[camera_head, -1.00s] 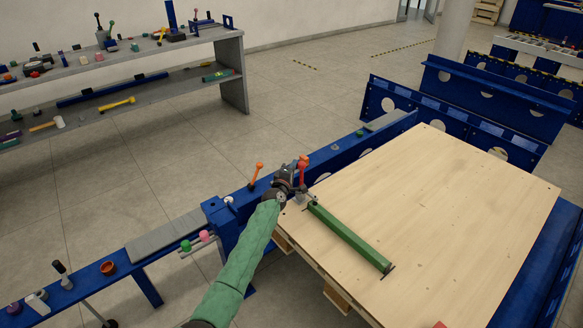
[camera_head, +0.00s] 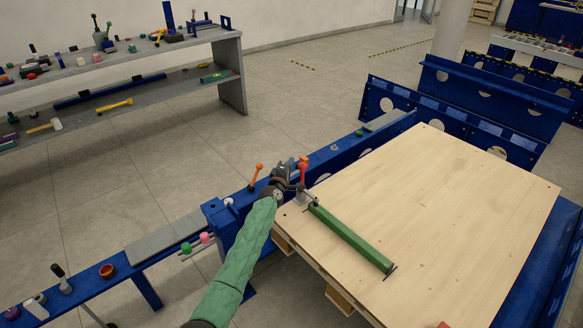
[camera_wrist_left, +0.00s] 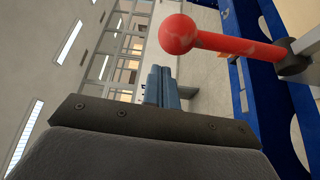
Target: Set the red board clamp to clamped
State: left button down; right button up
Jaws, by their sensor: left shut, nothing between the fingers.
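The red board clamp (camera_head: 302,174) stands at the near left corner of the wooden board (camera_head: 440,220), next to the end of a green bar (camera_head: 350,238). Its red lever stands roughly upright in the head view. In the left wrist view the red ball knob and lever (camera_wrist_left: 178,35) show close up, joined to a metal rod at right. My left gripper (camera_head: 291,177) is right beside the lever on its left side. Its fingers (camera_wrist_left: 161,88) are shut and empty, just below and left of the knob. I cannot tell whether they touch it. My right gripper is not in view.
An orange-knobbed lever (camera_head: 256,174) stands on the blue rail just left of my gripper. A grey shelf (camera_head: 232,70) with tools stands at the back left. The board's top is mostly clear.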

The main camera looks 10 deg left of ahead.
pick_arm(q)
jog(key=s+a, duration=0.2)
jog(key=s, duration=0.7)
jog(key=shift+s+a+f, duration=0.15)
jog(key=shift+a+f, duration=0.2)
